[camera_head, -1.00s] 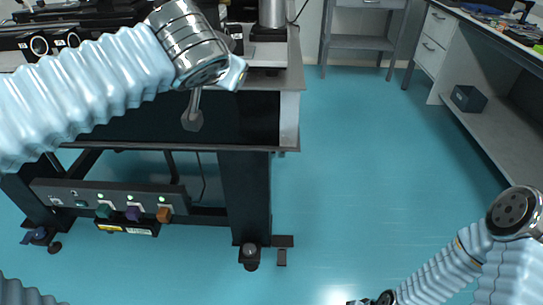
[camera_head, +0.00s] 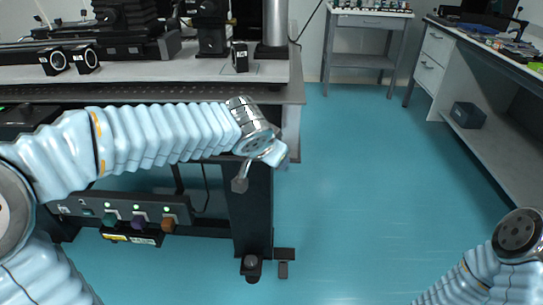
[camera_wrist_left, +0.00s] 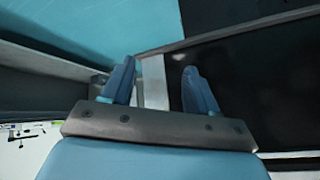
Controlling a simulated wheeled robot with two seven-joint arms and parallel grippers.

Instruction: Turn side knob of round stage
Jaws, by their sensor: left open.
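My left gripper (camera_head: 240,178) hangs in front of the optical table's front edge, below the tabletop level in the picture, near the table's right leg. In the left wrist view its two blue fingers (camera_wrist_left: 160,85) are spread apart with nothing between them. I cannot make out a round stage with a side knob for certain. Two black ring-shaped parts (camera_head: 70,60) stand at the left of the tabletop, and a small black block (camera_head: 240,57) stands near its right end. My right arm comes in at the lower right; its gripper is outside the picture.
The optical table (camera_head: 190,70) also carries dark stacked stages (camera_head: 125,28) and a metal post (camera_head: 274,28). A power strip (camera_head: 125,212) with coloured plugs sits low under the table. The blue floor to the right is clear, up to a side bench (camera_head: 490,100).

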